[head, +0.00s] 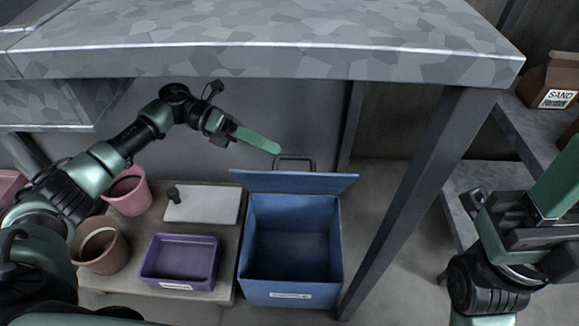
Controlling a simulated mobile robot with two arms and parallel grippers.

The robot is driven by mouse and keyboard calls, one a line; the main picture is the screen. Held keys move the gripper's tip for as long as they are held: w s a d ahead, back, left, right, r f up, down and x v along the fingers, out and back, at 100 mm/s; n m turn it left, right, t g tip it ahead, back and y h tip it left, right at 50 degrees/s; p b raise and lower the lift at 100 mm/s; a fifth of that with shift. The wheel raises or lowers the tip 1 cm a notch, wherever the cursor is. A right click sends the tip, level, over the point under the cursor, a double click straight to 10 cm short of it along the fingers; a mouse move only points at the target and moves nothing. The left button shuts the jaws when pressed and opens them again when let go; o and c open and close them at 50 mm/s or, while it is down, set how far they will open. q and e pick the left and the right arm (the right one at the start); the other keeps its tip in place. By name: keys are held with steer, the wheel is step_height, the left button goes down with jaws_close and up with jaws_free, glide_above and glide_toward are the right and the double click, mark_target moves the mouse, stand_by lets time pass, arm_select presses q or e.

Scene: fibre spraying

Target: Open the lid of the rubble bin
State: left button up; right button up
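The blue bin (292,286), with a small label too small to read on its front, stands on the floor below the table. Its lid (300,182) is raised and tilted back at the rear, so the empty-looking inside shows. A dark handle (296,160) sticks up behind the lid's upper edge. My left gripper (266,144) is just left of and above this handle, its green finger seen side-on; contact and finger gap cannot be made out. My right gripper (557,190) is at the right edge, far from the bin, partly cut off.
A low board (222,292) left of the bin holds a purple tray (180,284), a white slab-like lid with a knob (204,204), a pink pot (128,196) and a brown pot (102,254). The grey tabletop (270,40) overhangs; its leg (405,205) stands right of the bin. A sand bag (550,80) is on the right shelf.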

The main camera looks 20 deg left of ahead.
mark_target(295, 156)
arm_select(q)
steer(key=b+x, duration=0.1)
steer(key=x, duration=0.5)
steer(key=shift+w+d+f+b, duration=0.1)
steer(key=shift+d+b, duration=0.2)
jaws_close()
stand_by(1.1)
